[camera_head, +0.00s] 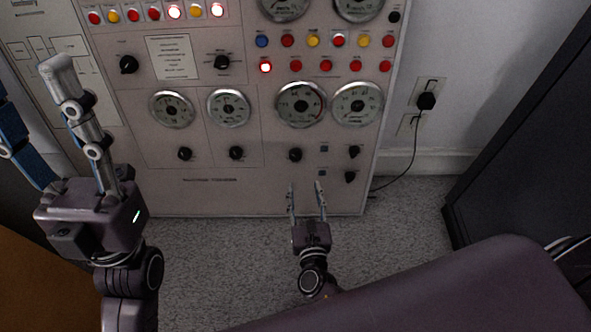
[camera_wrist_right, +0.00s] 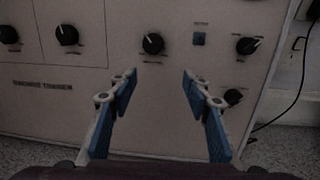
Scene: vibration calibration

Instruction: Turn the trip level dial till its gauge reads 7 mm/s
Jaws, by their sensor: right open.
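The grey control panel (camera_head: 225,190) has a row of black dials under round gauges. The labels are too small to read, so I cannot tell for certain which dial is the trip level one. The dial nearest my right gripper (camera_head: 306,186) is the black one (camera_head: 295,155) below a large gauge (camera_head: 300,105); I cannot read its value. In the right wrist view this dial (camera_wrist_right: 153,44) shows between and beyond the blue-padded fingers, not touched. My right gripper is open and empty. My left gripper (camera_head: 28,80) is at the left, fingers apart and empty.
Other dials flank it, left (camera_head: 236,152) and right (camera_head: 354,151), with another lower right (camera_head: 350,177). A plug with a cable (camera_head: 426,101) is on the wall at right. A dark cabinet (camera_head: 530,130) stands further right. Grey carpet is clear before the panel.

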